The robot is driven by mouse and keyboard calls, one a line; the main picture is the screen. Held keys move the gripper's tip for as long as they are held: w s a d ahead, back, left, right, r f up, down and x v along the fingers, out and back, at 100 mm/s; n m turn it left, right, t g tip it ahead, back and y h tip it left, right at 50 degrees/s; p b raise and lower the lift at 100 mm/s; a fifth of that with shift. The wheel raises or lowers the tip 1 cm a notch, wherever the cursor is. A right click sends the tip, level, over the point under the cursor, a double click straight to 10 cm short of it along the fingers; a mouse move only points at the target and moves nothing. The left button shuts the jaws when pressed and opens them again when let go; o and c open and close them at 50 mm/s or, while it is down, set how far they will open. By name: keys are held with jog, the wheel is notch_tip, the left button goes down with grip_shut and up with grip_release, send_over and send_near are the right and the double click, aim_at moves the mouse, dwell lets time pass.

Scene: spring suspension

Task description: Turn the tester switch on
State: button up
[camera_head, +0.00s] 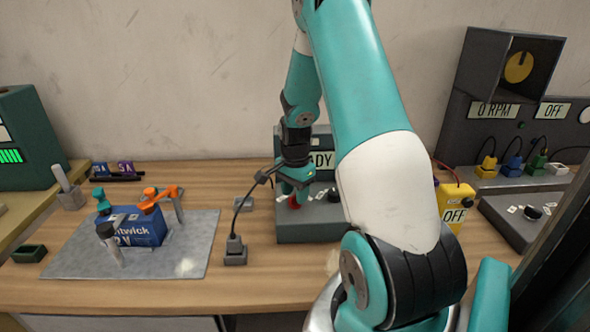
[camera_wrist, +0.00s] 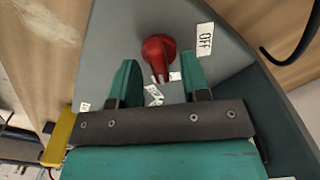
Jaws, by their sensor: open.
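The grey tester box (camera_head: 305,232) stands mid-table in the head view, with a display partly hidden by my arm that reads "ADY". Its red switch knob (camera_wrist: 158,52) shows in the wrist view, with an "OFF" label (camera_wrist: 204,40) to its right and other small labels below it. The red knob (camera_head: 294,202) also shows in the head view, under my gripper (camera_head: 291,190). In the wrist view my gripper (camera_wrist: 159,78) is open, its teal fingers either side of the knob's lower end. Whether they touch it I cannot tell.
A blue battery (camera_head: 140,228) with clamps sits on a grey mat (camera_head: 75,255) at left. A black plug block (camera_head: 235,252) with a cable stands left of the tester. A yellow meter (camera_head: 456,200) reading "OFF" and a dark motor unit (camera_head: 497,75) stand at right.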

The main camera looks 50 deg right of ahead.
notch_tip(320, 180, up, 17)
jog(key=b, duration=0.1)
jog(key=shift+f, duration=0.15)
jog(key=shift+a, duration=0.1)
dwell(0.4)
